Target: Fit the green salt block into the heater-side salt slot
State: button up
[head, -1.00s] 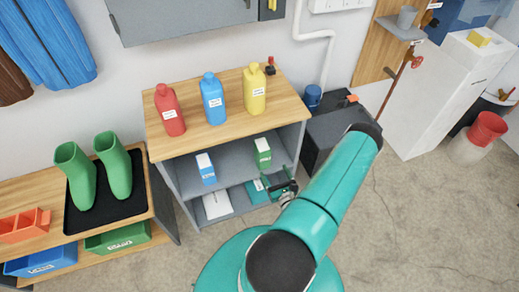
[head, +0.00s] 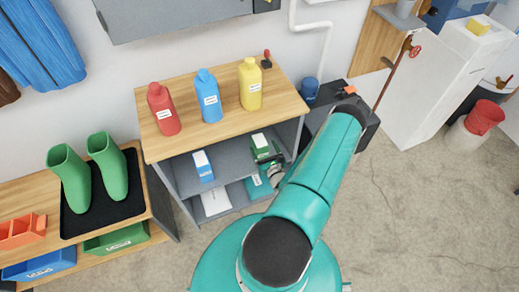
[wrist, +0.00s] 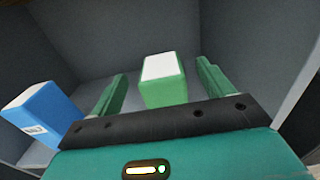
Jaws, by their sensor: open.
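The green salt block (head: 259,142), a small green box with a white top, stands on the upper inner shelf of the cabinet, at the right. In the wrist view the green salt block (wrist: 164,82) stands between the two open green fingers of my gripper (wrist: 160,85), with a gap on each side. In the head view my gripper (head: 270,160) is at the cabinet's open front, partly hidden by my arm. A blue box with a white top (head: 203,165) stands to its left on the same shelf, and also shows in the wrist view (wrist: 42,115). I cannot make out the salt slot.
The cabinet's wooden top (head: 235,118) holds a red bottle (head: 163,110), a blue bottle (head: 209,97) and a yellow bottle (head: 252,85). Grey shelf walls close in around my gripper. Green boots (head: 108,165) stand on a black tray at left.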

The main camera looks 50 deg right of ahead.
aim_at(260, 140)
jog(key=x, duration=0.5)
jog(key=shift+w+f, duration=0.15)
jog(key=shift+f, duration=0.1)
grip_shut()
jog(key=shift+r, duration=0.1)
